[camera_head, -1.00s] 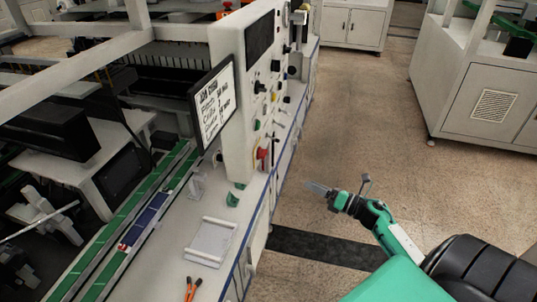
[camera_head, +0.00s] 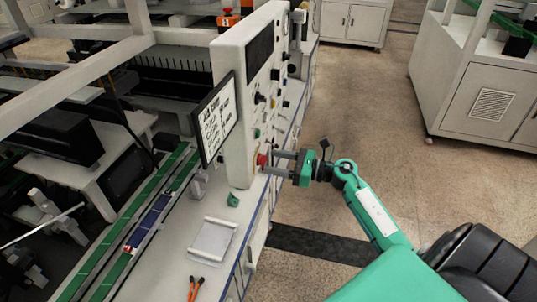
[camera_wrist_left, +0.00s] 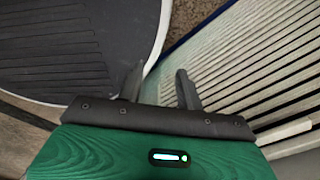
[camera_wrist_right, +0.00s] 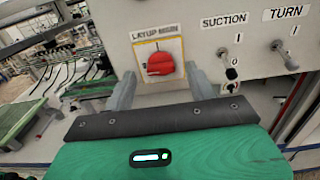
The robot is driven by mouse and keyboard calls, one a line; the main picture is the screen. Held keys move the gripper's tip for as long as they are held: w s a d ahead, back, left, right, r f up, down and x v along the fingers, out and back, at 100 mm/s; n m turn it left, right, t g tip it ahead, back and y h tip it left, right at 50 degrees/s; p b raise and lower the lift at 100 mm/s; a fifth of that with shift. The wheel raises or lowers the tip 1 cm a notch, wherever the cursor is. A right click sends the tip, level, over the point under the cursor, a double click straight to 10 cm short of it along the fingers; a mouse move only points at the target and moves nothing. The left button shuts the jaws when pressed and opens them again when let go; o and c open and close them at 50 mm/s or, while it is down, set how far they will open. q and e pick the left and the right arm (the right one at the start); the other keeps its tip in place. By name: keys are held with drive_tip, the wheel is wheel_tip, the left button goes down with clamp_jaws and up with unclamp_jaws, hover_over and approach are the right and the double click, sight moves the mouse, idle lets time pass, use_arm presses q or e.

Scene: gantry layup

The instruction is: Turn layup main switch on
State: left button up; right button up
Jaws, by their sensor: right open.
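The layup main switch (camera_wrist_right: 160,63) is a red rotary knob on a yellow-edged plate under the label "LAYUP MAIN". In the head view it is a small red spot (camera_head: 262,159) low on the panel's right side. My right gripper (camera_head: 272,163) is open and level, pointing at the panel. In the right wrist view its fingers (camera_wrist_right: 160,74) stand apart, one on either side of the knob. I cannot tell whether they touch it. My left gripper shows only in the left wrist view, with its two fingers (camera_wrist_left: 159,82) apart and nothing between them.
The "SUCTION" toggle (camera_wrist_right: 230,61) and the "TURN" toggle (camera_wrist_right: 285,54) are right of the knob. A tilted screen (camera_head: 215,118) is on the panel's left side. A white tray (camera_head: 211,240) and orange-handled pliers (camera_head: 195,287) lie on the bench. The floor at right is open.

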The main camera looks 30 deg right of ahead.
sight(262, 160)
drive_tip(key=shift+p+x, duration=0.35)
drive_tip(key=shift+x, duration=1.05)
drive_tip(key=shift+c, duration=0.5)
drive_tip(key=c, duration=0.9)
